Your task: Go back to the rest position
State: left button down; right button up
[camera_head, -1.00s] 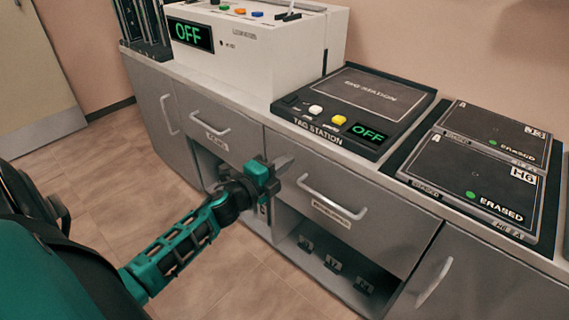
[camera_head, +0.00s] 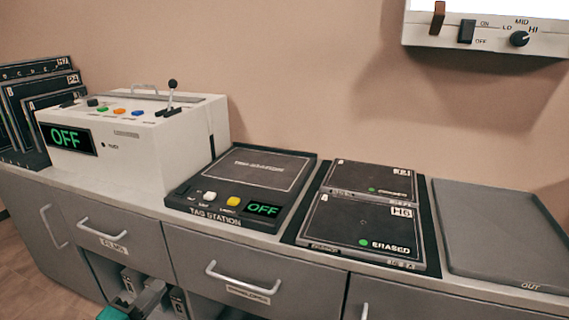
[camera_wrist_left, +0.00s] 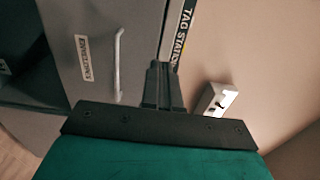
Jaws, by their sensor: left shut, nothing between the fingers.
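My left gripper (camera_head: 152,290) shows only in part at the bottom edge of the head view, in front of the cabinet's open shelf. In the left wrist view its two fingers (camera_wrist_left: 162,88) are together with nothing between them, pointing toward the counter front. They appear close to the drawer with the envelopes label (camera_wrist_left: 83,58), apart from its handle. Most of my left arm is out of the head view. My right gripper is in neither view.
The counter holds a white machine reading OFF (camera_head: 135,150), the tag station (camera_head: 240,185), two erased cassettes (camera_head: 365,230) on a dark mat, and a grey OUT tray (camera_head: 500,235). Dark cassettes stand at the left (camera_head: 40,100). A light box (camera_head: 485,35) hangs on the wall.

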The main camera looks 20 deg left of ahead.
pick_arm(q)
jog(key=s+d+f+n+g+h, duration=0.1)
jog(key=s+d+f+n+g, duration=0.3)
jog(key=d+n, duration=0.55)
jog(key=s+d+f+n+g, duration=0.35)
jog(key=d+n, duration=0.35)
jog(key=d, duration=0.5)
notch_tip(320, 180, up, 10)
jog(key=s+a+p, duration=0.2)
jog(key=p, duration=1.4)
jog(key=shift+a+r+y, duration=0.25)
jog(key=shift+a+y, duration=0.05)
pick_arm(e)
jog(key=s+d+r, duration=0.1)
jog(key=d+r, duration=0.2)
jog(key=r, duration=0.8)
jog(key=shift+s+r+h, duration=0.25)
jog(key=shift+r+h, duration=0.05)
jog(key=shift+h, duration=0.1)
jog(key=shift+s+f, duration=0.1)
